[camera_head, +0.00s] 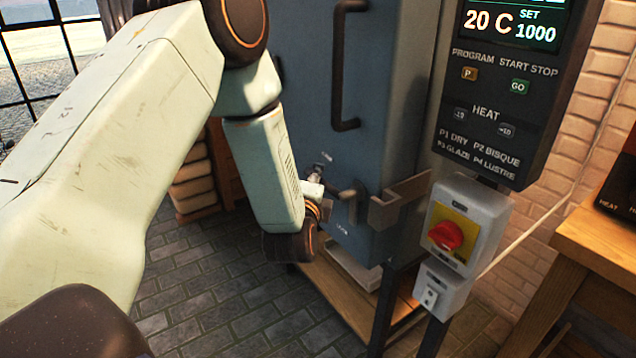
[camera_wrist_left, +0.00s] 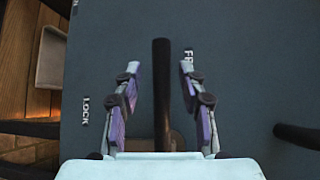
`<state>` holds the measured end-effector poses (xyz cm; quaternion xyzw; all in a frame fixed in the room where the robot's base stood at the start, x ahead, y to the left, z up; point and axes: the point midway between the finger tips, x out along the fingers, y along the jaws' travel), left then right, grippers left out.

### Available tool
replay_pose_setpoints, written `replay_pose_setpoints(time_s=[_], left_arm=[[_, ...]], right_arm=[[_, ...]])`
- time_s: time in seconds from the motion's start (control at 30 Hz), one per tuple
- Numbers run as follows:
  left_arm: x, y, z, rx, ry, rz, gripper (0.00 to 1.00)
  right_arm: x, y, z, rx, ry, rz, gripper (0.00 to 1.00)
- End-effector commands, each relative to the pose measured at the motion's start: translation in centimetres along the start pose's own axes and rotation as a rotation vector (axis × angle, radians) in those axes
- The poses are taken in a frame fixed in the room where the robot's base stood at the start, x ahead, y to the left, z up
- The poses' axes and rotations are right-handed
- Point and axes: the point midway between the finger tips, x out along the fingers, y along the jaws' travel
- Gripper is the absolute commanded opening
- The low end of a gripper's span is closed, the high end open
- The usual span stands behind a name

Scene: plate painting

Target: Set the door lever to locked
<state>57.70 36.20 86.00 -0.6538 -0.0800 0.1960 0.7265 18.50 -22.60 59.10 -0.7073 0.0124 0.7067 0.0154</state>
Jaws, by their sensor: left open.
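The dark door lever (camera_wrist_left: 162,85) is a straight bar on the blue-grey kiln door (camera_wrist_left: 235,90). In the left wrist view its end lies beside the FREE label (camera_wrist_left: 188,62), away from the LOCK label (camera_wrist_left: 85,111) to the left. My left gripper (camera_wrist_left: 157,80) is open, with one finger on each side of the lever and a visible gap to both. In the head view my left gripper (camera_head: 318,187) is at the lever (camera_head: 346,194), low on the door. My own wrist partly hides the gripper there. My right gripper is not in view.
A bracket (camera_head: 398,200) juts out right of the lever. A door handle (camera_head: 347,65) is above. A control panel (camera_head: 495,85) and a switch box with a red knob (camera_head: 446,236) stand to the right. A wooden table (camera_head: 590,235) is at far right.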

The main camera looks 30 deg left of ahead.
Motion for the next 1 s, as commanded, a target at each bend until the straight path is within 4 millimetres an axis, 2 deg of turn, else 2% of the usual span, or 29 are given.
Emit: replay_pose_setpoints(time_s=[0.17, 0.43, 0.9, 1.0], left_arm=[[1.29, -0.02, -0.21, 0.001, 0.002, -0.001, 0.41], [1.41, -0.05, -0.20, 0.002, 0.002, 0.000, 0.41], [1.39, -0.05, -0.19, 0.001, 0.002, 0.000, 0.02], [1.40, -0.05, -0.18, 0.001, 0.002, 0.000, 0.00]], right_arm=[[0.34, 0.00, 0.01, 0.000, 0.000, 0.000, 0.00], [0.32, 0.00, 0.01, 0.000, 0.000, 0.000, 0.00], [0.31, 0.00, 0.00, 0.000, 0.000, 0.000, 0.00], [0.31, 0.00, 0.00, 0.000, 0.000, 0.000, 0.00]])
